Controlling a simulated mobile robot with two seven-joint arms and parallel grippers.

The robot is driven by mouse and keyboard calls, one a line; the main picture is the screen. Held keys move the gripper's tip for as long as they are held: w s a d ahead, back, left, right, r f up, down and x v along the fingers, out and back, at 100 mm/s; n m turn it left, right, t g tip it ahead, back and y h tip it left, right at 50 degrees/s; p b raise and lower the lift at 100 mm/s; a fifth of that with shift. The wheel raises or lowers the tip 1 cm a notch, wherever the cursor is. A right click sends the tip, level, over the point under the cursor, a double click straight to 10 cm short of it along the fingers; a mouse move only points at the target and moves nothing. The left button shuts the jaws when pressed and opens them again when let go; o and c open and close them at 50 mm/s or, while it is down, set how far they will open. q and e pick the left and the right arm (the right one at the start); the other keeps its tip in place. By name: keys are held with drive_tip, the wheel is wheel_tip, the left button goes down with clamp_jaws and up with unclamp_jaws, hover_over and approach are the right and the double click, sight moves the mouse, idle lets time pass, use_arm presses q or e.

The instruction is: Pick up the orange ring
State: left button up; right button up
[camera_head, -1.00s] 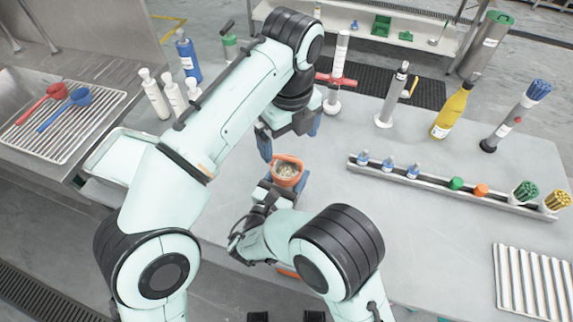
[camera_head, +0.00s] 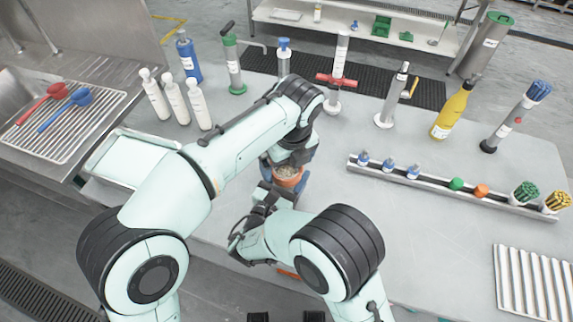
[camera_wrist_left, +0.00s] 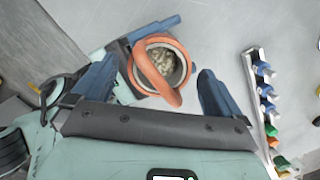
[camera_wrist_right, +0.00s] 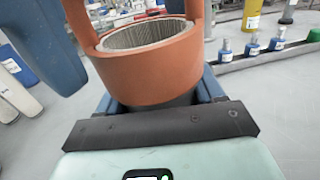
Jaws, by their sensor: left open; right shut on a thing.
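The orange ring (camera_head: 289,181) sits around the top of a cup with pale, lumpy contents, near the table's front edge. In the left wrist view the ring (camera_wrist_left: 184,62) has a curved orange handle across it. My left gripper (camera_wrist_left: 158,70) is open, with one blue finger on each side of the ring and a gap visible on the right. In the right wrist view the ring (camera_wrist_right: 150,72) fills the middle, above a dark body. My right gripper (camera_wrist_right: 160,97) is shut on that dark cup body below the ring. Its fingertips are partly hidden.
A metal rack (camera_head: 440,182) with small bottles and caps lies to the right. White bottles (camera_head: 174,95) and a green-topped tool (camera_head: 233,62) stand at the back left. A yellow bottle (camera_head: 453,110) stands at the back right. The table between is clear.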

use_arm(q)
drive_tip(key=shift+f, duration=0.6)
drive_tip(key=c, duration=1.1)
drive_tip(key=shift+o, duration=0.2)
wheel_tip(320, 180, up, 10)
drive_tip(key=shift+r, duration=0.1)
use_arm(e)
drive_tip(key=o, duration=1.3)
drive_tip(key=shift+o, duration=0.2)
